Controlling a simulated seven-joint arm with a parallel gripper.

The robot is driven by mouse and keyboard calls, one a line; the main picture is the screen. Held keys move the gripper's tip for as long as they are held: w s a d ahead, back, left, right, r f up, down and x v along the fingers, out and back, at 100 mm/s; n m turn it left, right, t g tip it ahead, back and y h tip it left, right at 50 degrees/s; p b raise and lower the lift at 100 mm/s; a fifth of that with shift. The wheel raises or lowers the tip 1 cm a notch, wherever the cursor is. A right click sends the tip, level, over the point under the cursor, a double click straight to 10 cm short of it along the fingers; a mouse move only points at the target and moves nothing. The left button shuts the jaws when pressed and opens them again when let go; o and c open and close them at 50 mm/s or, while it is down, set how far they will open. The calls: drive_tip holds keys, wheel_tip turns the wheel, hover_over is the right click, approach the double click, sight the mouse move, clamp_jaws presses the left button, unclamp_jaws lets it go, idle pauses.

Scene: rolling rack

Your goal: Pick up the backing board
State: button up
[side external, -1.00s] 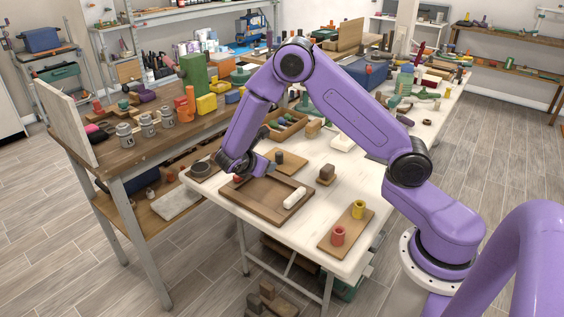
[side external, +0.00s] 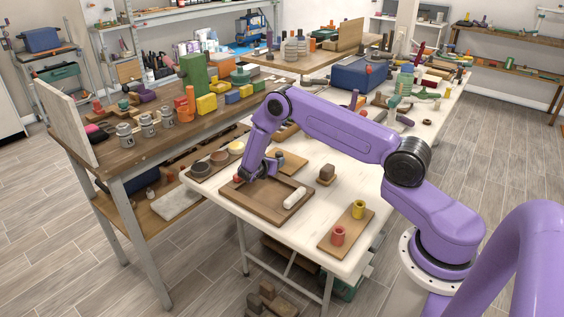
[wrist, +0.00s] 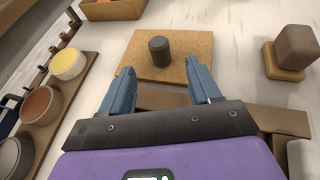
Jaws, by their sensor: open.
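A flat tan, cork-like board (wrist: 190,64), which I take to be the backing board, lies on the white table with a dark upright cylinder (wrist: 159,50) standing on it. In the side view the board (side external: 294,161) is just behind the wooden tray, partly hidden by my arm. My gripper (wrist: 160,82) is open and empty. Its blue fingers point toward the board's near edge in the wrist view, and whether they touch it I cannot tell. In the side view my gripper (side external: 258,174) is over the back edge of the tray.
The wooden tray (side external: 265,215) holds a white roll (side external: 295,198). A strip with bowls (wrist: 40,105) lies left of the board. A brown block on a small base (wrist: 293,52) stands to the right. A board with red and yellow cups (side external: 345,232) lies nearer the table edge.

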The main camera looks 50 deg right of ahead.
sight(278, 157)
drive_tip(key=shift+x, duration=4.35)
drive_tip(key=shift+f, duration=0.1)
drive_tip(key=c, duration=1.1)
